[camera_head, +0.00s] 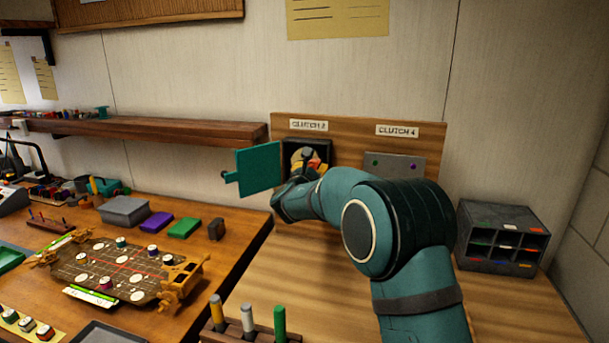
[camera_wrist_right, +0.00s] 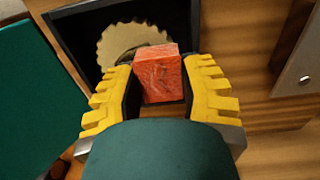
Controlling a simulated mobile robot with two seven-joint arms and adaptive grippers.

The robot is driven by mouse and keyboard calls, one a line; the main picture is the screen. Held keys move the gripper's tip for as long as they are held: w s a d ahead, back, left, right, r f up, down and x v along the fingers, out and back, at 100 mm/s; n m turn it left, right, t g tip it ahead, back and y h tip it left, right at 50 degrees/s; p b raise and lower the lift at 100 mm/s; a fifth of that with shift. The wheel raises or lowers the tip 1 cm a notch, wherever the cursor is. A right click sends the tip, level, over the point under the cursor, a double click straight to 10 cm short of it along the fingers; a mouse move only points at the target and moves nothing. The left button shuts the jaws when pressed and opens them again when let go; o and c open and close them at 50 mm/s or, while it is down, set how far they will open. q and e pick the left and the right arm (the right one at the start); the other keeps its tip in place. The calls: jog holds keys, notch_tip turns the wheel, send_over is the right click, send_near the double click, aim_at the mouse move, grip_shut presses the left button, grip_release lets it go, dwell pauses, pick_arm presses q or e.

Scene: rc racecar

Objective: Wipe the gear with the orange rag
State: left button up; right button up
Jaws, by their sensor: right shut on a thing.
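The gear (camera_wrist_right: 118,42) is a pale toothed disc inside a dark open box (camera_wrist_right: 75,40) on the wooden panel. In the head view the gear (camera_head: 299,154) is partly hidden by my right gripper (camera_head: 308,164). My right gripper's yellow fingers (camera_wrist_right: 160,88) are shut on the orange rag (camera_wrist_right: 160,72), a folded block. The rag sits in front of the gear's lower right part and overlaps it in the wrist view. I cannot tell whether the two touch. My left gripper is not in view.
A teal door (camera_head: 258,169) stands open left of the dark box. A grey closed cover (camera_head: 394,165) labelled CLUTCH 4 is to the right. A grey organizer (camera_head: 500,238) stands at right. An upright pen holder (camera_head: 246,332) is in front. A racecar chassis (camera_head: 130,262) lies at left.

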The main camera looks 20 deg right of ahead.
jog(key=shift+s+d, duration=0.15)
jog(key=shift+d, duration=0.1)
jog(key=shift+w, duration=0.2)
jog(key=shift+w+a+p, duration=0.75)
jog(key=shift+w+a, duration=0.25)
jog(key=shift+a, duration=0.3)
